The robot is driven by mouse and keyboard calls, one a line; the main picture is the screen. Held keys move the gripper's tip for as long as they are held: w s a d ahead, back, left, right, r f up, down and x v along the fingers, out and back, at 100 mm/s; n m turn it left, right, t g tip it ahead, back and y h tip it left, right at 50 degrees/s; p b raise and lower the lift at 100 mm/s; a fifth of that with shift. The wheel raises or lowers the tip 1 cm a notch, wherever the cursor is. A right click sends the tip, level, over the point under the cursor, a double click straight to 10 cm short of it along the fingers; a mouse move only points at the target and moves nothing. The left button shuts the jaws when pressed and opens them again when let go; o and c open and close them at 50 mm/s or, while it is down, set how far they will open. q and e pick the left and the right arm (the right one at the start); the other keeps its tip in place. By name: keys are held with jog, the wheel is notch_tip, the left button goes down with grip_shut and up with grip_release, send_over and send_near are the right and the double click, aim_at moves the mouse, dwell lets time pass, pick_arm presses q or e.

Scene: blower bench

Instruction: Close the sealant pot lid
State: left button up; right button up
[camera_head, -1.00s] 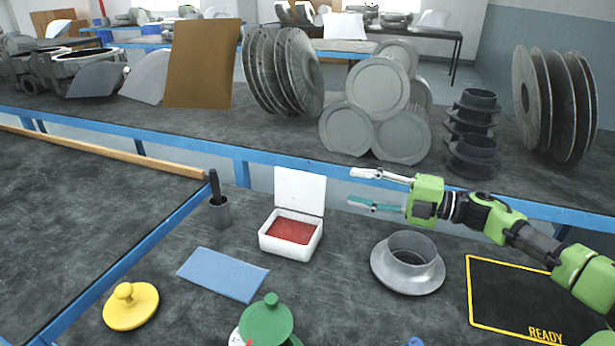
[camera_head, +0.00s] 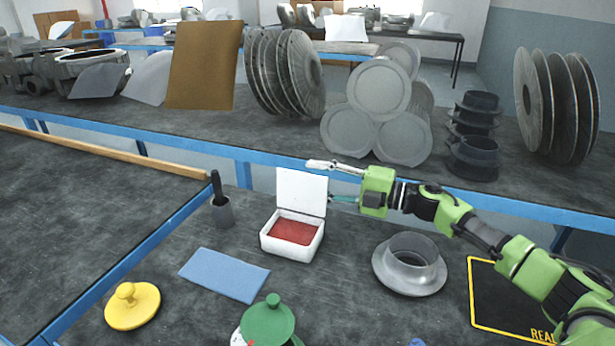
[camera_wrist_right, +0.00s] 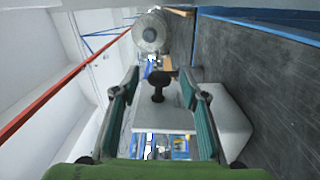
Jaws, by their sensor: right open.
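The sealant pot (camera_head: 292,245) is a white square box with red sealant (camera_head: 293,231) inside. Its white lid (camera_head: 301,190) stands open, upright at the back edge. My right gripper (camera_head: 325,181) is open at the lid's upper right. One finger reaches over the lid's top edge, and the teal lower one ends at its right edge, perhaps partly hidden behind it. My left gripper is not in view.
A grey cup with a black-handled brush (camera_head: 220,208) stands left of the pot. A blue cloth (camera_head: 225,274), a yellow knobbed disc (camera_head: 132,305) and a green-lidded pot (camera_head: 267,320) lie nearer. A metal flange (camera_head: 409,268) stands right, beside a black mat (camera_head: 485,310).

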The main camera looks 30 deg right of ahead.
aim_at(300, 179)
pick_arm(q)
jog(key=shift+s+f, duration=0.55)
pick_arm(e)
jog(key=shift+x, duration=1.4)
grip_shut()
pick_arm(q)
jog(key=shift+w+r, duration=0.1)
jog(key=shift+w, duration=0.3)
pick_arm(e)
jog(key=shift+s+a+r+n, duration=0.35)
jog(key=shift+s+a+n, duration=0.2)
jog(key=shift+n, duration=0.55)
jog(key=n, duration=0.1)
jog(key=s+a+n+b, duration=0.1)
jog(key=n, duration=0.1)
jog(key=shift+a+r, duration=0.2)
jog(key=shift+r, duration=0.05)
pick_arm(q)
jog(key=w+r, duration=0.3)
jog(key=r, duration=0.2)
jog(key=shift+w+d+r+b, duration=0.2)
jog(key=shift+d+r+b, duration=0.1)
jog(key=shift+b, duration=0.15)
pick_arm(e)
jog(key=shift+s+a+r+n, duration=0.15)
jog(key=shift+s+a+n, duration=0.35)
jog(key=shift+n, duration=0.4)
